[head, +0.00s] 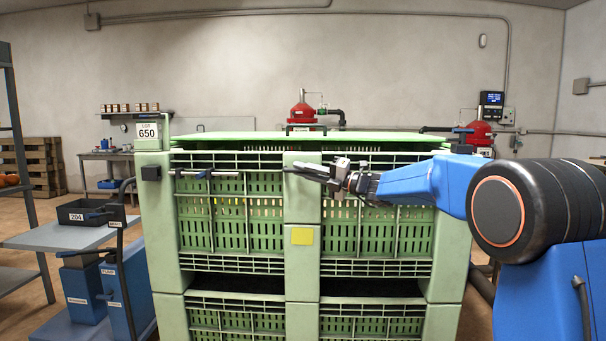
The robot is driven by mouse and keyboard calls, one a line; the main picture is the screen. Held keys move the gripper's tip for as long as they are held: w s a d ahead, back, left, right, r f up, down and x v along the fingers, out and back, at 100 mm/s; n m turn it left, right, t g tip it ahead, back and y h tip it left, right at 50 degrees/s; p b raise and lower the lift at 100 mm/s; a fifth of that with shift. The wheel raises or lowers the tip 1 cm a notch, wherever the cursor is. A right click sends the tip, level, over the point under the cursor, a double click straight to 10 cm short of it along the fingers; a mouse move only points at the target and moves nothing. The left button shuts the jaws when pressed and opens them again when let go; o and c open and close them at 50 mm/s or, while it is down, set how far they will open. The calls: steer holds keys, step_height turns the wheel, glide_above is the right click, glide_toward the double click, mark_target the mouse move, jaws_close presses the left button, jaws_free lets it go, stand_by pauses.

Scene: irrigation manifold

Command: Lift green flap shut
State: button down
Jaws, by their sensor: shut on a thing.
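The green flap (390,225) appears to be the slatted upper front panel of a large pale green bin (160,220). It stands about upright between the bin's corner posts, its top edge near the bin's rim. My gripper (312,172) reaches in from the right, at the top edge of the panel by the middle post. It is shut on what looks like the flap's upper edge. The exact contact is small and partly hidden by the fingers. A dark latch rod (205,173) sits at the panel's upper left.
A second slatted bin section (235,318) lies below, with a dark gap between. A cart with a grey tray (85,213) marked 204 stands at left. Red filter tanks (302,112) and a wall control box (491,98) are behind.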

stand_by(0.3)
steer(key=c, duration=1.8)
jaws_free()
steer(key=shift+w+f, duration=0.1)
steer(key=shift+o, duration=0.2)
steer(key=v, duration=1.7)
steer(key=shift+d, duration=0.3)
